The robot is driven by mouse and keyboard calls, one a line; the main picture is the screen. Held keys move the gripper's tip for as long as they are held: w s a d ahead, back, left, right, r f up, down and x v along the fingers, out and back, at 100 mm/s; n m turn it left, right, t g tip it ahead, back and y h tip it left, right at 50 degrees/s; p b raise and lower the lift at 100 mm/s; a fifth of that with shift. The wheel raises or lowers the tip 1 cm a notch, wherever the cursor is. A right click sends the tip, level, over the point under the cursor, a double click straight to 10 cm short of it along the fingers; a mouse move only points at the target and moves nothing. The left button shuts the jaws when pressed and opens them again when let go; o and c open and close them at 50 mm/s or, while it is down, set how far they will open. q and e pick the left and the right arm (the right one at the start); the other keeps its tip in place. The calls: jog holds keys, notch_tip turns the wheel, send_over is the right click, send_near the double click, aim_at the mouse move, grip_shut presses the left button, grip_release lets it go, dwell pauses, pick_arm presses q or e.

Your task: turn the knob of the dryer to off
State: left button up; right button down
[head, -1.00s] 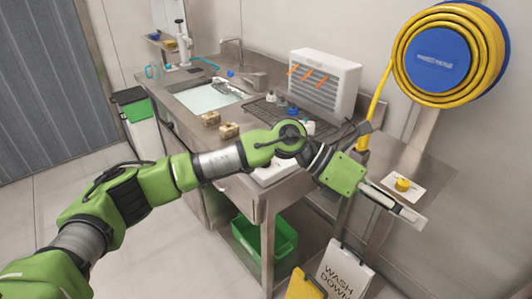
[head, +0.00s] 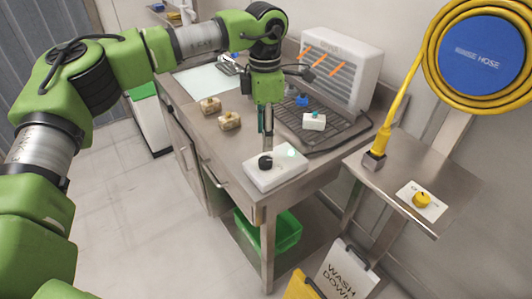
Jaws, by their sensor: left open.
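The dryer (head: 341,72) is a white box with a slatted front and orange strips, standing at the back of the steel counter. A white control box (head: 288,168) lies near the counter's front corner. It carries a black knob (head: 265,162) and a small pale green spot. My left gripper (head: 267,146) points down just above and behind the black knob, open and empty. I cannot tell whether its fingertips touch the knob. The knob's pointer and any markings are too small to read. My right gripper is not in view.
A yellow knob (head: 422,199) sits on a white plate on the lower side shelf (head: 447,184). A dark drying tray (head: 335,132) holds small blue and white pieces. Two tan blocks stand left of my gripper. A yellow hose reel (head: 484,54) hangs at right.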

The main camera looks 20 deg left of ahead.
pick_arm(q)
send_over(266, 160)
notch_tip(266, 160, down, 4)
jog(key=shift+a+f+p, duration=0.1)
jog(key=shift+p, duration=0.25)
notch_tip(266, 160, down, 3)
jog(key=shift+f+p, duration=0.2)
jog(key=shift+p, duration=0.1)
jog(key=shift+f, duration=0.5)
jog(key=c, duration=1.1)
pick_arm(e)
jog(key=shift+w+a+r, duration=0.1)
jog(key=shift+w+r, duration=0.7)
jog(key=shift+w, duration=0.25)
